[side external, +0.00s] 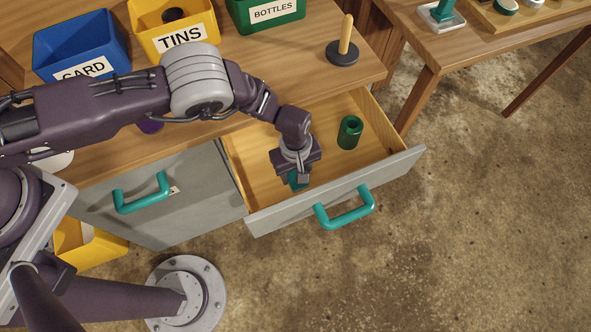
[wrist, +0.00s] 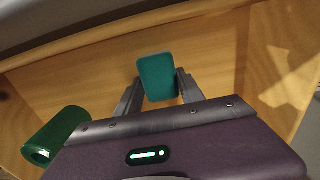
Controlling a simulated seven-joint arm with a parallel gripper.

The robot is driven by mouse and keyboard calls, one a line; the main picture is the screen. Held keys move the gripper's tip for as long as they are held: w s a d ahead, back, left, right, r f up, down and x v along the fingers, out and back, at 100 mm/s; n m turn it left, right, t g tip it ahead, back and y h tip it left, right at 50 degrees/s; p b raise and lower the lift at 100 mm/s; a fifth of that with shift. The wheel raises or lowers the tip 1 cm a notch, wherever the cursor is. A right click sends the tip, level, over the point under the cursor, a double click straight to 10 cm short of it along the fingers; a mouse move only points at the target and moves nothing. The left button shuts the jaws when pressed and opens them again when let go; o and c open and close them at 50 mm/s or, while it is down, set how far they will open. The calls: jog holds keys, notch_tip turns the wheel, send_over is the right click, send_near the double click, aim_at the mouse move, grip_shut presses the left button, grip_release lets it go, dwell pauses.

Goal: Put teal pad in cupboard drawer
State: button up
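The teal pad (wrist: 157,77) is a small rounded block between the two fingertips of my gripper (wrist: 158,88) in the wrist view. The fingers meet its two sides, so my gripper is shut on it. In the side view my gripper (side external: 299,178) points down inside the open cupboard drawer (side external: 262,170), near its grey front panel. A sliver of the teal pad (side external: 294,183) shows beneath the gripper there. I cannot tell whether the pad touches the drawer floor. The drawer has a teal handle (side external: 345,209).
Labelled bins, including the yellow TINS bin (side external: 172,28), and a wooden peg on a dark base (side external: 343,50) stand on the cupboard top.

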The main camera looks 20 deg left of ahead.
aim_at(295, 174)
jog(key=o, duration=0.4)
notch_tip(295, 174, up, 12)
jog(key=shift+r, duration=0.15)
